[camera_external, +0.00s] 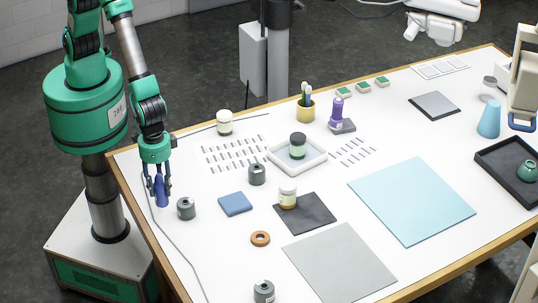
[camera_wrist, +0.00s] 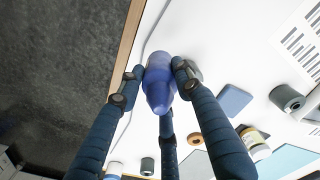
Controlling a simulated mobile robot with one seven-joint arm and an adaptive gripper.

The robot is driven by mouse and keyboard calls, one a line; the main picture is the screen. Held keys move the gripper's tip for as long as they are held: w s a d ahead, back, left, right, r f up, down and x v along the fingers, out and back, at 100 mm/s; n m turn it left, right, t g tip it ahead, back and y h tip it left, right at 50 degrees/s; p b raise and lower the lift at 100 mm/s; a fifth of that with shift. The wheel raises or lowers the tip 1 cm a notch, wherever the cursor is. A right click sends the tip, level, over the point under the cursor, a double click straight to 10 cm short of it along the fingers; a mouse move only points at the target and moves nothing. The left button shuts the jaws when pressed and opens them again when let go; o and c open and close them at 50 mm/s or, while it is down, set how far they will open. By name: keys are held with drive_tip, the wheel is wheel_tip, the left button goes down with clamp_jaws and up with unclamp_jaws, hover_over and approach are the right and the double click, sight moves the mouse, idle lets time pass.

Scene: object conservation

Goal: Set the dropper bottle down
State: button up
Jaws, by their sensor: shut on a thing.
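The blue dropper bottle (camera_external: 162,192) is between the fingers of my gripper (camera_external: 158,184), at the left edge of the white table (camera_external: 185,268). In the wrist view the bottle (camera_wrist: 159,78) is in the middle, its narrow tip pointing down the picture. The dark blue fingers of my gripper (camera_wrist: 160,88) close around its sides and hide parts of it. The gripper is shut on the bottle. I cannot tell whether the bottle's base touches the table.
A grey cylinder (camera_external: 186,208) stands just right of the bottle. A thin grey cable (camera_external: 166,230) runs close by along the table's left side. A blue pad (camera_external: 235,204), another grey cylinder (camera_external: 257,174) and a brown ring (camera_external: 260,239) lie farther right. The light blue mat (camera_external: 415,200) is bare.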

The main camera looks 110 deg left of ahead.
drive_tip(key=s+a+f, duration=0.1)
drive_tip(key=s+a, duration=1.8)
drive_tip(key=a, duration=0.1)
drive_tip(key=shift+s+a+b, duration=0.35)
drive_tip(key=shift+s+b, duration=0.05)
drive_tip(key=w+d+f+p, duration=0.1)
drive_tip(key=w+d, duration=0.7)
drive_tip(key=w, duration=0.5)
drive_tip(key=shift+w+d+f+p, duration=0.25)
drive_tip(key=shift+w+p, duration=0.05)
drive_tip(key=shift+p, duration=0.1)
drive_tip(key=shift+f, duration=0.1)
drive_tip(key=shift+f+p, duration=0.3)
drive_tip(key=shift+f, duration=1.4)
